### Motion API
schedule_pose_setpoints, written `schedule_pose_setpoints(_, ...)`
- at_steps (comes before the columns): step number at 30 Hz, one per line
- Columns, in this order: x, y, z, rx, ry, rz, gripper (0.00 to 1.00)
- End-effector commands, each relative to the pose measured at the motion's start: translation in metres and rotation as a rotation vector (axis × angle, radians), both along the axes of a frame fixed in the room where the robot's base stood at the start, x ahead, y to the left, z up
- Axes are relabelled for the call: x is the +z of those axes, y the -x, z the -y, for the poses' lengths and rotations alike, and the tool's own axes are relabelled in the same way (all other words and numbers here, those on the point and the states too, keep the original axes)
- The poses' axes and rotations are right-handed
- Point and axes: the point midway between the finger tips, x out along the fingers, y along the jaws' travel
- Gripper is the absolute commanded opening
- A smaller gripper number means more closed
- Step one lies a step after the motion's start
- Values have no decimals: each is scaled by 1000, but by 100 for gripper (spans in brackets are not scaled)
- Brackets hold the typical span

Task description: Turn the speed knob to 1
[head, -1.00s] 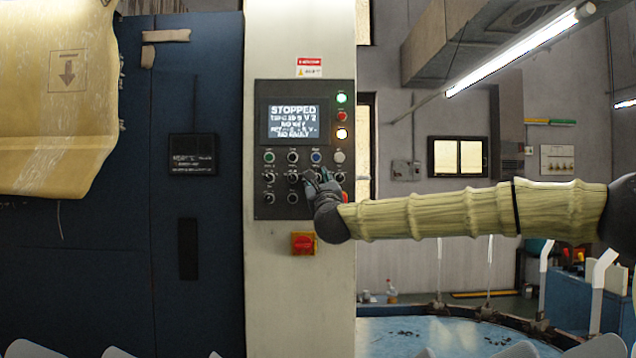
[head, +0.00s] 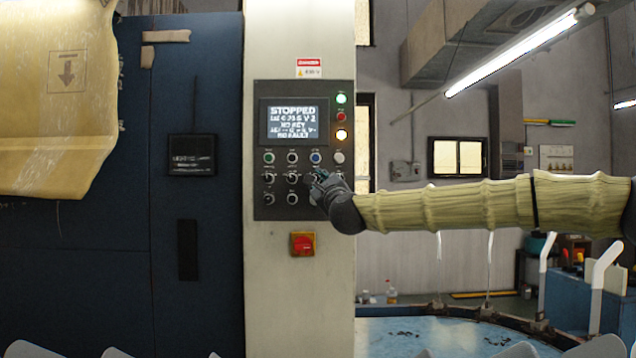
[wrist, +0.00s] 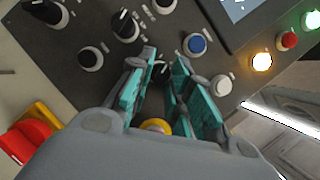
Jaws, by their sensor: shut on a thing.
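A grey control panel (head: 329,208) on a pale column carries buttons and several black rotary knobs. My gripper (head: 316,179) is at the panel, below the blue button (head: 316,157). In the wrist view my gripper (wrist: 160,92) has its teal-padded fingers on both sides of a black knob (wrist: 160,69), next to the blue button (wrist: 195,44). It is shut on that knob, which the fingers partly hide. The knob's label and pointer cannot be read. The screen (head: 293,122) shows "STOPPED" above smaller, partly legible lines.
Neighbouring knobs (wrist: 91,58) and a white button (wrist: 222,84) sit close to the fingers. Green, red and amber lamps (head: 341,134) are at the upper right. Open room lies right of the column.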

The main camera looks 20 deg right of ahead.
Motion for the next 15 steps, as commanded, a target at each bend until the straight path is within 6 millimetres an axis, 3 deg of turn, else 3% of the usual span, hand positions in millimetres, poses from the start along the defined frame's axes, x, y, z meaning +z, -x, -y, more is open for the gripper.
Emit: schedule_pose_setpoints(15, 6, 1, 2, -1, 327, -94, 0)
